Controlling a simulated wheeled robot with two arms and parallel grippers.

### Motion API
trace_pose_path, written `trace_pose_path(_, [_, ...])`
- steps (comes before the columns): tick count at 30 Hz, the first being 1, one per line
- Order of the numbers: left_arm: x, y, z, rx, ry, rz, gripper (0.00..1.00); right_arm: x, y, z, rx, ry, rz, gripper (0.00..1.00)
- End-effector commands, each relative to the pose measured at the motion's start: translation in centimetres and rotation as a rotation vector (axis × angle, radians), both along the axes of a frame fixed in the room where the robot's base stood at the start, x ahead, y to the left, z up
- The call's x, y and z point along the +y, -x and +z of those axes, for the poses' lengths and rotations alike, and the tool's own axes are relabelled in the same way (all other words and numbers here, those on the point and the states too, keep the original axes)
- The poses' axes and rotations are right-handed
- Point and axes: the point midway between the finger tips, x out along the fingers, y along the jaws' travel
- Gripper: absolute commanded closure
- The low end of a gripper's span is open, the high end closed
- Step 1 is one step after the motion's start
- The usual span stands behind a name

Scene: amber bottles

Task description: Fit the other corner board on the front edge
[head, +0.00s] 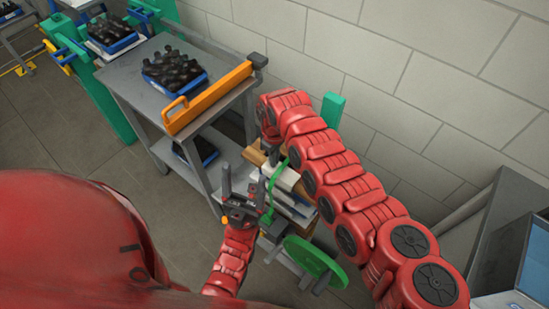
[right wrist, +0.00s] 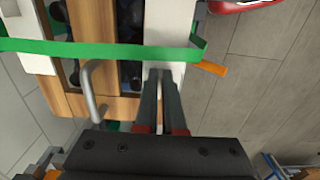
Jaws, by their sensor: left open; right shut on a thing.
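A load of white and wooden layers (head: 300,186) stands right of the cart, partly hidden behind my right arm. In the right wrist view a white corner board (right wrist: 168,22) lies along the load's edge, and my right gripper (right wrist: 160,78) is shut on its near end. A green strap (right wrist: 100,48) crosses the load and this board; whether it is tight I cannot tell. Another white piece (right wrist: 22,28) shows at the left. In the head view the strap (head: 270,192) runs down the load's front. My left gripper (head: 240,190) is open beside it, its fingers pointing up.
A grey cart (head: 120,72) holds a blue tray of dark bottles (head: 175,70) and has an orange bar (head: 208,98) along its edge. A green wheel (head: 315,258) stands in front of the load.

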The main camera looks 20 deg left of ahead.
Motion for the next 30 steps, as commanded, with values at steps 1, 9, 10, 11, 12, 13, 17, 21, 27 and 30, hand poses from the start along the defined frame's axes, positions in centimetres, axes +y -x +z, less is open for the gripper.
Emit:
trace_pose_path(1, [0.0,0.0,0.0,0.0,0.0,0.0,0.25,0.0,0.0,0.0,0.0,0.0,0.0,1.0])
trace_pose_path(9, [0.0,0.0,-0.2,0.0,0.0,0.0,0.25,0.0,0.0,-0.3,0.0,0.0,0.0,1.0])
trace_pose_path(10, [0.0,0.0,-0.3,0.0,0.0,0.0,0.25,0.0,0.0,-0.3,0.0,0.0,0.0,1.0])
trace_pose_path(11, [0.0,0.0,-0.4,0.0,0.0,0.0,0.25,0.0,0.0,-0.4,0.0,0.0,0.0,1.0])
trace_pose_path(12, [0.0,0.0,-0.4,0.0,0.0,0.0,0.25,0.0,0.0,-0.5,0.0,0.0,0.0,1.0])
trace_pose_path(13, [0.0,0.0,-0.5,0.0,0.0,0.0,0.25,0.0,0.0,-0.5,0.0,0.0,0.0,1.0])
trace_pose_path(17, [0.0,0.0,-0.7,0.0,0.0,0.0,0.25,0.0,0.0,-0.8,0.0,0.0,0.0,1.0])
trace_pose_path(21, [0.0,0.0,-1.0,0.0,0.0,0.0,0.25,0.0,0.0,-1.1,0.0,0.0,0.0,1.0])
trace_pose_path(27, [0.0,0.0,-1.4,0.0,0.0,0.0,0.25,0.0,0.0,-1.5,0.0,0.001,0.0,1.0])
trace_pose_path(30, [0.0,0.0,-1.5,0.0,0.0,0.0,0.25,0.0,0.0,-1.7,0.0,0.001,0.0,1.0])
